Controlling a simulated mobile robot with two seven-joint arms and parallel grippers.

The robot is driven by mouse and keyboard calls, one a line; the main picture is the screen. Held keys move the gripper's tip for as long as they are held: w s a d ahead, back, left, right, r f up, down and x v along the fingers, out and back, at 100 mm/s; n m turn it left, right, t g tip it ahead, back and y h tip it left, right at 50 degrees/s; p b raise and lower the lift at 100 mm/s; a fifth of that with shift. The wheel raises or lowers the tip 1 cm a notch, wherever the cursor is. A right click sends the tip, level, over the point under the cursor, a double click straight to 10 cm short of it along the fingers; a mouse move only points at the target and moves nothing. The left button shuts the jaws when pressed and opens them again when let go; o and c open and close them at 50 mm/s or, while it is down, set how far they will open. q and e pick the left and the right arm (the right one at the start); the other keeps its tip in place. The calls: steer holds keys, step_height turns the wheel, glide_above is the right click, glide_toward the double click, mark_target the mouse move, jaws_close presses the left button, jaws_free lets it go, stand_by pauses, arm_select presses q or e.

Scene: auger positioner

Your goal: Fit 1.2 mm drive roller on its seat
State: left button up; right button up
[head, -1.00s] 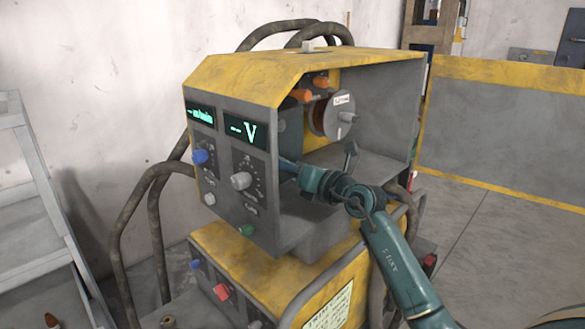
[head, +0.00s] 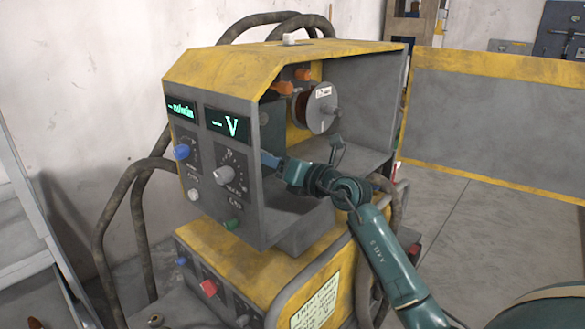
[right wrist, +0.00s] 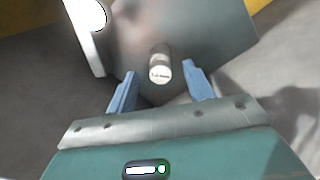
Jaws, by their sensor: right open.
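My right gripper (head: 268,160) reaches into the open side of the yellow and grey wire feeder (head: 292,60), behind its front panel. In the right wrist view its two blue fingers (right wrist: 160,85) are apart and empty. A small pale metal cylinder (right wrist: 160,70) with a tiny dark label, likely the drive roller, lies just beyond and between the fingertips, end towards the camera. It stands out from a grey-green plate (right wrist: 215,35); I cannot read the label surely or tell how it sits. The roller is hidden in the head view. My left gripper is not in view.
A wire spool (head: 316,108) hangs deeper in the feeder, with orange knobs (head: 280,88) and a dark lever (head: 337,150) nearby. A white part (right wrist: 88,25) stands left of the cylinder. Thick cables (head: 115,195) loop outside. Floor at the right is clear.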

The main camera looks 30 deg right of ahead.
steer(key=v, duration=1.2)
steer(key=shift+s+b, duration=0.2)
steer(key=shift+b, duration=0.2)
steer(key=shift+d, duration=0.1)
